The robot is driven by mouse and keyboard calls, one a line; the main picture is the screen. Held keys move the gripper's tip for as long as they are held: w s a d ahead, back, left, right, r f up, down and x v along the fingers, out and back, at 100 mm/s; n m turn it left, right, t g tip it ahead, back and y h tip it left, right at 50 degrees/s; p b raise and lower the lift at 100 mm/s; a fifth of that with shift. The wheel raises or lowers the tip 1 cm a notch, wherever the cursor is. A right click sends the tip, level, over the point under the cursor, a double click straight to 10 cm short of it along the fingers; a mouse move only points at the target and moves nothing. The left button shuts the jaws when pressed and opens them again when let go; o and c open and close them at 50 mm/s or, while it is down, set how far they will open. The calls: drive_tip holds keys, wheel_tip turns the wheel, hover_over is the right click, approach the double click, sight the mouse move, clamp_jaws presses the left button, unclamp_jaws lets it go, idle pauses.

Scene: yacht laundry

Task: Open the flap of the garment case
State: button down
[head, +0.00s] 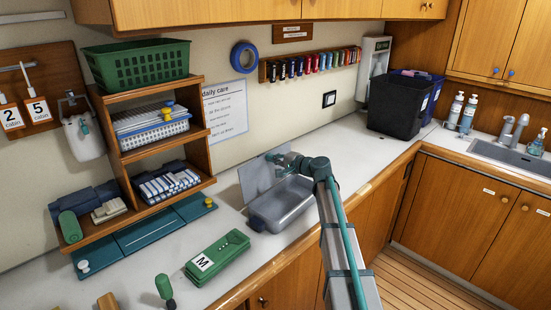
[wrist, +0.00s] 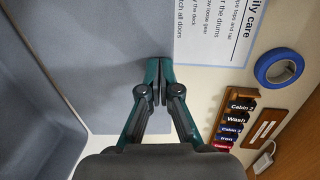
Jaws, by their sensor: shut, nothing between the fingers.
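The garment case appears to be the grey-blue open-topped box (head: 283,220) on the counter. Its flat flap (head: 258,182) stands raised at the back, close to the wall, and the box's inside shows. In the wrist view the flap (wrist: 90,50) is a broad grey-blue panel and part of the box (wrist: 30,115) is at the left. My gripper (head: 274,158) is at the flap's upper right edge, with its teal fingers (wrist: 158,65) shut together and empty. I cannot tell whether they touch the flap. My arm hides part of the box's right side.
A green case marked M (head: 217,255) lies left of the box. A wooden shelf (head: 155,150) with folded cloths stands further left. A black bin (head: 397,105) stands at the back right. The counter (head: 345,150) is clear between box and bin. A notice (wrist: 215,30) hangs behind.

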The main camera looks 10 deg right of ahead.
drive_tip(key=shift+w+a+f+b, duration=0.2)
drive_tip(key=shift+w+a+b, duration=0.25)
drive_tip(key=shift+b, duration=0.4)
drive_tip(key=shift+w+a+r, duration=0.1)
drive_tip(key=shift+w+a, duration=0.05)
drive_tip(key=shift+w, duration=0.15)
drive_tip(key=shift+s+r, duration=0.1)
